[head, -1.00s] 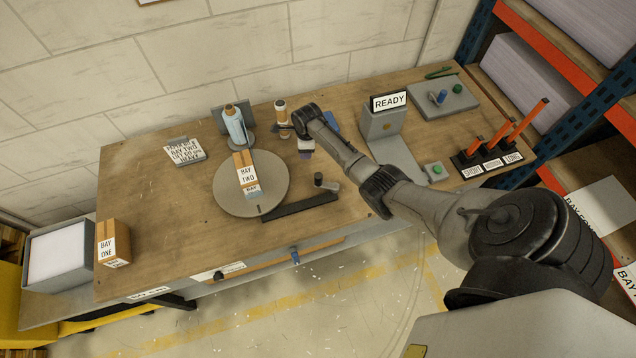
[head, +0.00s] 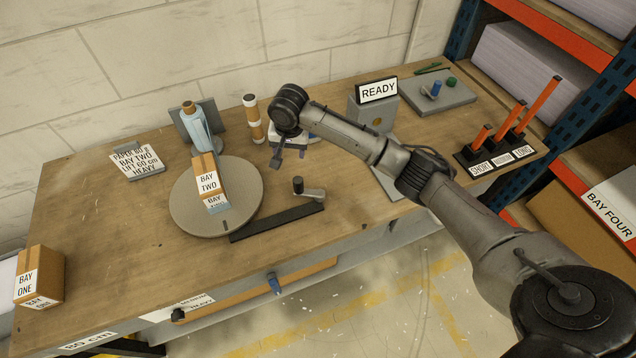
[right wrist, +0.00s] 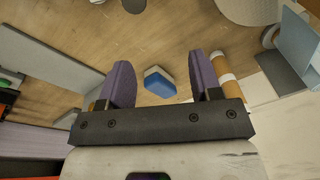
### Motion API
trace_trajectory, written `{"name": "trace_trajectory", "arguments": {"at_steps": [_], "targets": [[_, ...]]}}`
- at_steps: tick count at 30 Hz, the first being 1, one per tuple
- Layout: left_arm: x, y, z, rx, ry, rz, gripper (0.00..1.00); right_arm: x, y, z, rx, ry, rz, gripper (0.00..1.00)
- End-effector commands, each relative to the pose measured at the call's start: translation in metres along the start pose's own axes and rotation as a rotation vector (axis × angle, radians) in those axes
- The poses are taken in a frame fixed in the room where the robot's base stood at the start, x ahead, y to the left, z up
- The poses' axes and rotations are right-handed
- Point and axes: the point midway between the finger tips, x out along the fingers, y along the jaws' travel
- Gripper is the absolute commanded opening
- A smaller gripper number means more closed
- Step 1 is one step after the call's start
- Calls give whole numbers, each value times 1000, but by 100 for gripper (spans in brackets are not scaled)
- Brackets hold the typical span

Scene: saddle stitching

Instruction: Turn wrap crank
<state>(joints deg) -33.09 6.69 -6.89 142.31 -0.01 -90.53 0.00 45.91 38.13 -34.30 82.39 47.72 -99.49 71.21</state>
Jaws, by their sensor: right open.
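The crank (head: 305,190), a short grey arm with a dark upright knob, sits at the right end of a black bar (head: 278,222). The bar lies in front of a round grey turntable (head: 180,205). A brown box labelled BAY TWO (head: 208,180) stands on the turntable. My right gripper (head: 288,155) is open and empty above the table, behind and left of the crank in the head view, apart from it. In the right wrist view its purple fingers (right wrist: 163,80) are spread, with a blue and white block (right wrist: 158,82) below between them. My left gripper is not in view.
A READY sign (head: 378,91) tops a grey stand at right. Orange rods (head: 510,125) stand in a black rack. A BAY ONE box (head: 38,275) sits at the left front.

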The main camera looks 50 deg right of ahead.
Motion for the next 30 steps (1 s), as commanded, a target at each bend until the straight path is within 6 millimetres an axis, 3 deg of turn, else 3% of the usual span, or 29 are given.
{"name": "trace_trajectory", "arguments": {"at_steps": [6, 12, 20, 30], "targets": [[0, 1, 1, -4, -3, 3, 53, -5, 9, 19, -448, -113, 37, 58], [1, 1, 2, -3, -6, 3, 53, -5, 14, 20, -666, -135, 46, 58], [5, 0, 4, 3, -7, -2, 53, 11, 15, 22, -731, -136, 41, 58], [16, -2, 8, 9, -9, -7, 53, 74, 20, 29, -728, -137, 43, 58]]}}
